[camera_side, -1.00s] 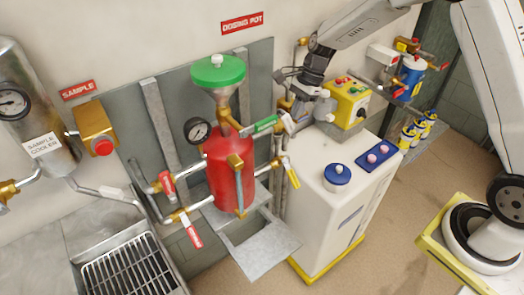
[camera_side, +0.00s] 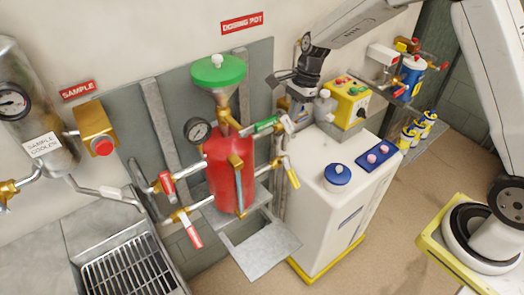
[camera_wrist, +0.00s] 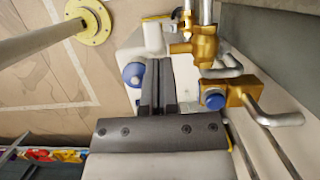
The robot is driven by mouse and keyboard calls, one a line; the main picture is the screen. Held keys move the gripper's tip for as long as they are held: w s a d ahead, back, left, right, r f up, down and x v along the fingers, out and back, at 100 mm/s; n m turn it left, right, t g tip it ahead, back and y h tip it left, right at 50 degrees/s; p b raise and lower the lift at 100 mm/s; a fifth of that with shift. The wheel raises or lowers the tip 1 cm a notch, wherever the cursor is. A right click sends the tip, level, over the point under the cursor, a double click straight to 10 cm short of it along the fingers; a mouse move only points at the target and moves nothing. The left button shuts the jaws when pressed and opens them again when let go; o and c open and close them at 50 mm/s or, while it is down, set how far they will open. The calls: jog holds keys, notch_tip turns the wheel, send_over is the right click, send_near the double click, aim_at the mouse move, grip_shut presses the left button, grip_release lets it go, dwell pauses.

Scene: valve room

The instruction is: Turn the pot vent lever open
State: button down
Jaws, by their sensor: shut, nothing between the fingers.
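The red dosing pot (camera_side: 231,170) stands against the grey back panel under a green funnel lid (camera_side: 217,70). A green-handled lever (camera_side: 266,125) sits on a brass fitting at its upper right, pointing right and slightly up. A yellow-handled lever (camera_side: 292,177) slopes down at its right side. No label shows which one is the vent lever. My gripper (camera_side: 280,80) is above and right of the green handle, apart from the pot. In the wrist view its two dark fingers (camera_wrist: 158,65) are together with nothing between them. Brass valve bodies (camera_wrist: 194,48) lie right of the fingers there.
Two red-handled levers (camera_side: 167,184) (camera_side: 193,235) stick out at the pot's left. A white cabinet (camera_side: 330,200) with a blue cap (camera_side: 337,174) and a yellow control box (camera_side: 348,100) stand at the right. A grated sink (camera_side: 130,268) is at lower left.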

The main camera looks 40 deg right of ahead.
aim_at(281, 119)
jog(key=shift+a+h, duration=0.3)
jog(key=shift+a, duration=0.05)
jog(key=shift+a+f, duration=0.2)
jog(key=shift+a, duration=0.55)
jog(key=shift+a+f, duration=0.3)
jog(key=shift+a, duration=0.35)
jog(key=shift+a+f, duration=0.3)
jog(key=shift+a, duration=0.3)
jog(key=shift+a+f, duration=1.5)
jog(key=shift+f, duration=0.45)
